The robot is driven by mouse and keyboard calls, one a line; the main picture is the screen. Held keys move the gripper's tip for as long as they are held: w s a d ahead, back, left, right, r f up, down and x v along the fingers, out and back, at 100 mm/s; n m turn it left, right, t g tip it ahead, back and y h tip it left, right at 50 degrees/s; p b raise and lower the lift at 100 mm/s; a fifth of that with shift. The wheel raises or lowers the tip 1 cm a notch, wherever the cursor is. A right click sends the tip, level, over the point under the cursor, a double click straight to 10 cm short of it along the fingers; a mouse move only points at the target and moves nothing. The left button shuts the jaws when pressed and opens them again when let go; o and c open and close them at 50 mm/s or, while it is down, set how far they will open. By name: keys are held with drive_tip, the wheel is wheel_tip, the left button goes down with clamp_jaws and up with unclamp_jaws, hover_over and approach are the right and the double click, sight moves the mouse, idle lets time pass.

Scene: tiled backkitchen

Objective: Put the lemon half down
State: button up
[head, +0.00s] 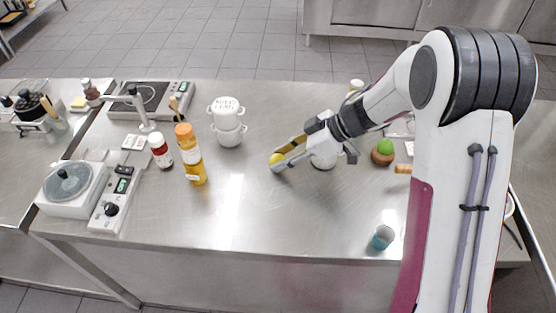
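The lemon half (276,159) is a small yellow piece at the middle of the steel table (250,207). It sits between the fingertips of my gripper (279,162), which reaches in from the right and points left and down. The fingers appear closed on the lemon half and cover part of it. The lemon half is at or just above the table top; I cannot tell whether it touches.
An orange bottle (189,156), a red-and-white bottle (160,151) and stacked white pots (228,122) stand to the left. A teal cup (382,238) is at front right; a plant-like green ball in a brown pot (383,158) is right. The table's front middle is clear.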

drive_tip(key=shift+r, duration=0.1)
drive_tip(key=shift+c, duration=0.4)
wheel_tip(320, 180, up, 10)
idle(0.5)
idle(0.5)
